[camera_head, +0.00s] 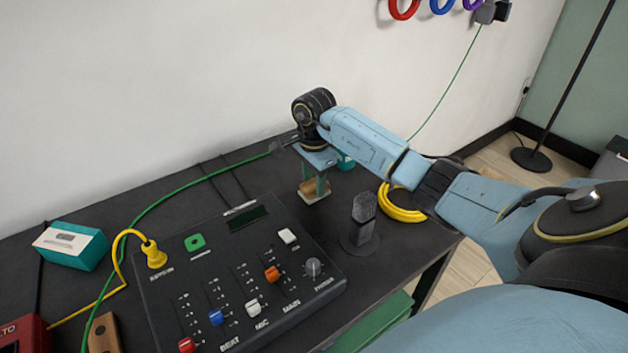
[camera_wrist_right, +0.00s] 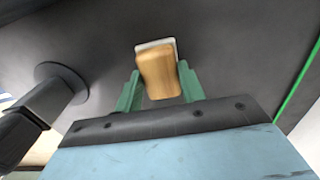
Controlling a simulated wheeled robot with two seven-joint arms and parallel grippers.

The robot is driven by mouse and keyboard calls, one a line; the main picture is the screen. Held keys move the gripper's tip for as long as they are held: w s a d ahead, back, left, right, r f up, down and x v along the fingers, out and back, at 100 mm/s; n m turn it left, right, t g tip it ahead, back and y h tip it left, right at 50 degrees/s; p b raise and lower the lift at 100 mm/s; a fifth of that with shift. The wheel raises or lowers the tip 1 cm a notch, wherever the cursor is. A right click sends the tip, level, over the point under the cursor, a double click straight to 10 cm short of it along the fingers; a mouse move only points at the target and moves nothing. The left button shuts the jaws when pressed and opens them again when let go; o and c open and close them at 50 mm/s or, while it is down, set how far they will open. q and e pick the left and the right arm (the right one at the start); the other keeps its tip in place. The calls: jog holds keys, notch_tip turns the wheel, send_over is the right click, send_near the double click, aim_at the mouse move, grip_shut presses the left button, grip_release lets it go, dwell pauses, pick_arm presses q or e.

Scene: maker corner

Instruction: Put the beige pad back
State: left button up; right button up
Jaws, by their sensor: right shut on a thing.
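The beige pad (camera_head: 313,197) is a small pale plate with a wooden, tan block as its grip. It shows at the middle of the head view, at the back right of the table. In the right wrist view the wooden block (camera_wrist_right: 159,76) stands between the green fingers, with a pale edge behind it. My right gripper (camera_head: 315,186) is shut on the wooden block and points down. I cannot tell whether the pad touches the tabletop. My left gripper is not in view.
A mixer console (camera_head: 324,274) fills the table's front middle. A dark stand (camera_head: 362,216) and a yellow cable coil (camera_head: 403,213) are to the right of the pad. A teal box (camera_head: 72,247) is at left. A green cable (camera_head: 180,186) crosses the back.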

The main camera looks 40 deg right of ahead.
aim_at(314, 183)
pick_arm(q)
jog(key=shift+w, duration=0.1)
pick_arm(e)
jog(key=shift+f, duration=0.15)
jog(key=o, duration=0.9)
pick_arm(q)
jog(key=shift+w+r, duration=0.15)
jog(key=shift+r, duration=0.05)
pick_arm(e)
jog(key=shift+o, duration=0.2)
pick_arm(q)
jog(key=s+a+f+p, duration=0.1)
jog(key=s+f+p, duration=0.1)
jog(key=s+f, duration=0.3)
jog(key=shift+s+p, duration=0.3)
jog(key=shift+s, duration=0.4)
pick_arm(e)
notch_tip(314, 183, up, 12)
jog(key=shift+r, duration=0.2)
